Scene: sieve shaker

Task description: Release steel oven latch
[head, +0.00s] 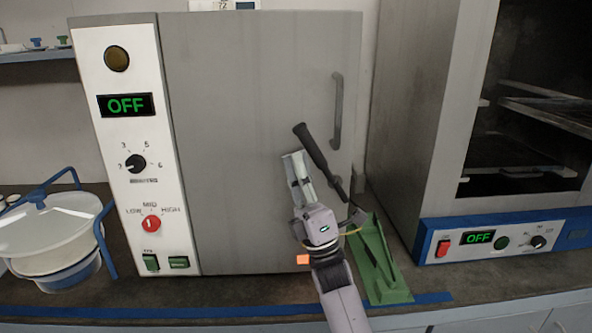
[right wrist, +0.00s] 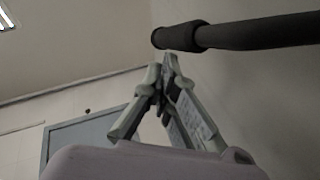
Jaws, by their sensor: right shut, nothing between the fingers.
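The steel oven (head: 245,90) stands in the middle of the head view, its plain grey door closed and a white control panel on its left. Its latch is a black lever (head: 314,146) low on the door's right side, slanting up and to the left. My right gripper (head: 294,157) is shut and empty, just left of the lever. In the right wrist view the closed fingertips (right wrist: 170,62) are just below the lever's thick end (right wrist: 190,36); I cannot tell whether they touch it. My left gripper is not in view.
A vertical grey handle (head: 337,112) is above the lever. A second oven (head: 500,232) with an open chamber is at right. A white lidded pot (head: 52,235) is at left.

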